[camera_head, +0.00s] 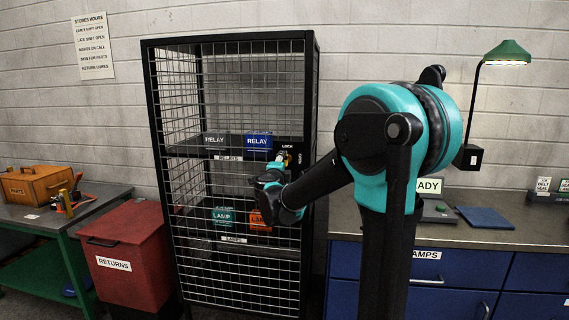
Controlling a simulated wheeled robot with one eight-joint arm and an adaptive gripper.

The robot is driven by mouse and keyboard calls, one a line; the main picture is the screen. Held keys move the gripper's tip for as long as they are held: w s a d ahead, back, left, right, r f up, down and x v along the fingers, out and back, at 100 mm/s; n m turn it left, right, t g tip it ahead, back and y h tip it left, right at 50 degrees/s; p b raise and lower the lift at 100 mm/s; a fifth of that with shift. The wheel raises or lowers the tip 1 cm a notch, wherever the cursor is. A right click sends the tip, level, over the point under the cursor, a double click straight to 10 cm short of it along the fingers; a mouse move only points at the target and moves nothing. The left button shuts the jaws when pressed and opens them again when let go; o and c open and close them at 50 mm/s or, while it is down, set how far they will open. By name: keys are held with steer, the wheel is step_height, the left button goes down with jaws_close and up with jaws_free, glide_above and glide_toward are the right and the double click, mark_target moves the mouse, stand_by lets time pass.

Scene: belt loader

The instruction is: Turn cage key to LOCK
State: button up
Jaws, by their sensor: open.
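The tall black wire cage (312,100) stands against the wall, with boxes on its shelves behind mesh. The key plate is on the cage's right front post, with the word LOCK (287,147) above it and other lettering to its right. A small yellowish key (283,158) shows at the plate, partly hidden by my gripper. My gripper (278,166) is at the plate, just below the LOCK word, and is open. Its fingers are small here, and I cannot tell whether they touch the key. The key's exact angle is unclear.
A red RETURNS bin (140,238) stands left of the cage, beside a green-legged table (100,197). A blue-drawer bench (520,225) with a green lamp (507,52) stands at right. My arm hides part of the bench.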

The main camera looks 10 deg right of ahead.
steer(key=v, duration=0.8)
steer(key=shift+r, duration=0.1)
